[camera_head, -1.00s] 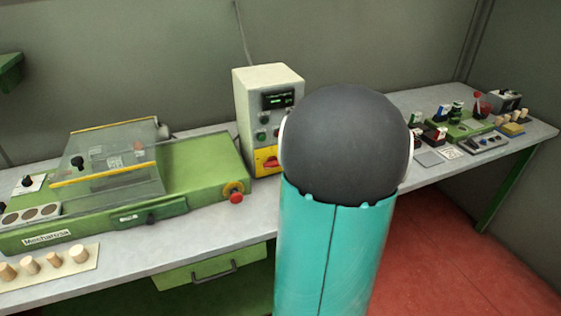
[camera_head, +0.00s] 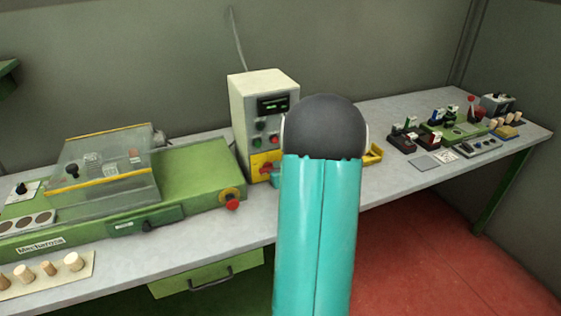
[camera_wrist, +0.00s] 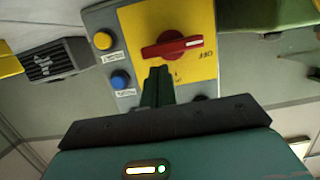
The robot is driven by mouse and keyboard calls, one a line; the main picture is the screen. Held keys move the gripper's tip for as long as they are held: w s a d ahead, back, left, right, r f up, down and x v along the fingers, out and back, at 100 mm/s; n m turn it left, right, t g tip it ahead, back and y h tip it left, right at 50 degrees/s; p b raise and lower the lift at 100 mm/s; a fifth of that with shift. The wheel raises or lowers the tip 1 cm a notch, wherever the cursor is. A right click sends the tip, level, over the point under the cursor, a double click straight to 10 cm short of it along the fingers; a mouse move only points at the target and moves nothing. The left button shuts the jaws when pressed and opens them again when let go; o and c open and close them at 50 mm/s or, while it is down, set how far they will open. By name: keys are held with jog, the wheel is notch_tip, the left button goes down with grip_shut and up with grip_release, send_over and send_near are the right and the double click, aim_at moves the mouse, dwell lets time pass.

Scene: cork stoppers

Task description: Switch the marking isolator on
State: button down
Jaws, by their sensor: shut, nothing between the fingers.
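The marking isolator is a red rotary handle (camera_wrist: 172,45) on a yellow plate (camera_wrist: 205,20) on the front of a cream control cabinet (camera_head: 248,105). In the wrist view the handle lies roughly crosswise, with an upside-down "OFF" label near its right end. My gripper (camera_wrist: 158,72) is shut and empty, its fingertips close to the handle's lower edge in that view. I cannot tell whether they touch it. In the head view the handle (camera_head: 267,169) shows just left of my arm, which hides my gripper.
Yellow (camera_wrist: 102,40) and blue (camera_wrist: 121,80) buttons sit beside the plate. A green machine (camera_head: 195,175) with a red stop button (camera_head: 232,205) stands left of the cabinet. Several small items crowd the bench's right end.

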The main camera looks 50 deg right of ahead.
jog(key=shift+f, duration=0.2)
jog(key=shift+s+d+f+m+y, duration=0.1)
jog(key=shift+d+f+m+y, duration=0.05)
jog(key=shift+m, duration=0.3)
jog(key=shift+s+d+f+m+y, duration=0.1)
jog(key=shift+m+y, duration=0.05)
jog(key=shift+m, duration=0.3)
dwell(0.6)
jog(key=shift+d+f+m+t, duration=0.1)
jog(key=shift+m+t, duration=0.2)
jog(key=shift+m, duration=0.1)
jog(key=m, duration=0.1)
jog(key=f+m+t+y, duration=0.1)
jog(key=m, duration=0.1)
jog(key=shift+s+d, duration=0.2)
jog(key=m, duration=0.1)
jog(key=f+m+t, duration=0.1)
jog(key=m, duration=0.1)
jog(key=shift+d+y, duration=0.1)
jog(key=shift+y, duration=0.3)
jog(key=m, duration=0.1)
jog(key=f+m, duration=0.1)
jog(key=shift+m+t, duration=0.3)
jog(key=shift+m, duration=0.1)
